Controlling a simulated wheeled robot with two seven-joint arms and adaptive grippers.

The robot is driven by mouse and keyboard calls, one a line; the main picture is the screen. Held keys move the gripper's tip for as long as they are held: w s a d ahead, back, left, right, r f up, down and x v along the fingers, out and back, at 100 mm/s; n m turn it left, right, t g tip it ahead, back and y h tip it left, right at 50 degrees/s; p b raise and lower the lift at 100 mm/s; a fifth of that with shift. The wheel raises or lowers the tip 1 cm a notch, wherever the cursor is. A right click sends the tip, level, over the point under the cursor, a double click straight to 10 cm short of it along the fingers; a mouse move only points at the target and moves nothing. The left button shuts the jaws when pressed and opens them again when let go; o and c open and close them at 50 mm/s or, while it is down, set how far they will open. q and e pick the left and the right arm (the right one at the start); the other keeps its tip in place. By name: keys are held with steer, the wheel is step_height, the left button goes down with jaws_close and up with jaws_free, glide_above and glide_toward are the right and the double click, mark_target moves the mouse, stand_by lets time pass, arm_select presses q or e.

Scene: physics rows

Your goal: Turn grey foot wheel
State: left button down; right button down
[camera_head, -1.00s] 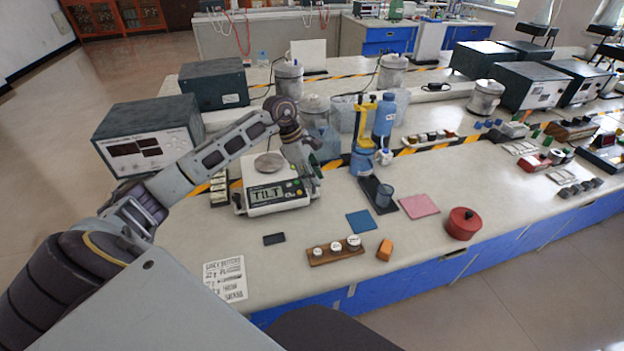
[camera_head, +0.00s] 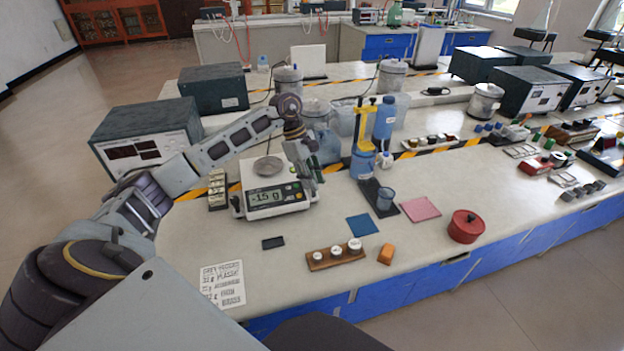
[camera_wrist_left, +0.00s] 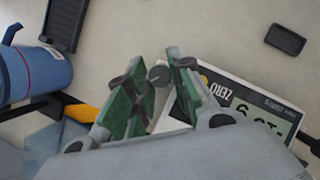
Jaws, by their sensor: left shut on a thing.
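The white balance (camera_head: 240,200) stands on the bench with a round grey pan (camera_head: 268,166) on top. Its display (camera_head: 268,195) reads about -1.5 g. My left gripper (camera_head: 312,186) is at the balance's right side. In the left wrist view, its green-padded fingers are shut on the small grey foot wheel (camera_wrist_left: 158,76) at the balance's corner. In the head view the wheel is hidden. My right gripper is not in view.
A blue bottle-top dispenser (camera_head: 364,160) stands right of the gripper, with a dark tray and small beaker (camera_head: 385,198) in front. Two dark-topped instruments (camera_head: 145,140) stand behind left. A weight block (camera_head: 336,256) and red pot (camera_head: 466,226) lie nearer the front edge.

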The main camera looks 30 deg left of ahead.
arm_select(q)
steer(key=c, duration=1.3)
jaws_free()
steer(key=shift+o, duration=0.2)
steer(key=shift+r, duration=0.1)
steer(key=v, duration=1.2)
